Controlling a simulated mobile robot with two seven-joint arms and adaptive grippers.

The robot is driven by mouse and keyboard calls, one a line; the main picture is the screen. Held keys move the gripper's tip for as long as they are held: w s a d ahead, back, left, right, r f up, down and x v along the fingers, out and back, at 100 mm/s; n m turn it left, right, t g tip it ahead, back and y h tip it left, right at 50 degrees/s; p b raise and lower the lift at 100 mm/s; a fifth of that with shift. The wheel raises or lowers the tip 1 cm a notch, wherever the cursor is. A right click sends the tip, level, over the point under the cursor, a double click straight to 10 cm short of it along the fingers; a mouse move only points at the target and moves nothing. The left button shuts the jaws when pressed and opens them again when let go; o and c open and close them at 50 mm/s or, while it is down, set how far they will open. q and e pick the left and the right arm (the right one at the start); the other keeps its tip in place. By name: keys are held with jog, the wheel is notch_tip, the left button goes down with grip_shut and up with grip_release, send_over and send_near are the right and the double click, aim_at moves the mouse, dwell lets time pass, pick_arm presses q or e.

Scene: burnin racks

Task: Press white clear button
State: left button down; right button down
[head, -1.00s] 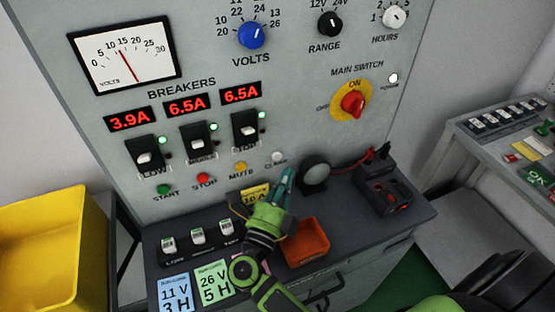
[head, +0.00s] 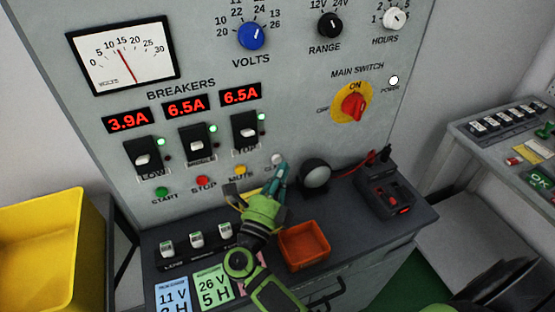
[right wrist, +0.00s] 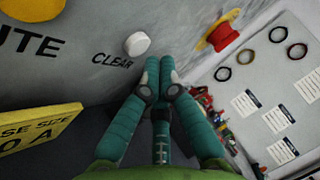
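The white clear button (head: 277,158) is on the grey panel at the right end of the button row, partly close behind my fingertips. In the right wrist view the round white button (right wrist: 137,44) sits by the word CLEAR, just left of my fingertips. My right gripper (head: 280,172) has its teal fingers pointing up at the panel just below the button. In the right wrist view the fingers (right wrist: 160,68) are together and hold nothing. A small gap seems to separate them from the button; contact cannot be seen clearly. My left gripper is not in view.
The yellow mute button (head: 240,171), red stop button (head: 203,181) and green start button (head: 162,191) lie to the left. A yellow fuse-size card (right wrist: 38,132) stands below. A round dark lamp-like piece (head: 315,174) and an orange tray (head: 304,244) are nearby on the ledge.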

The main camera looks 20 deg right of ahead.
dwell(0.8)
jog(key=shift+w, duration=0.1)
jog(key=shift+w, duration=0.35)
jog(key=shift+w+b, duration=0.35)
jog(key=shift+b, duration=0.05)
dwell(0.4)
dwell(0.4)
jog(key=shift+s+p, duration=0.35)
jog(key=shift+s, duration=0.5)
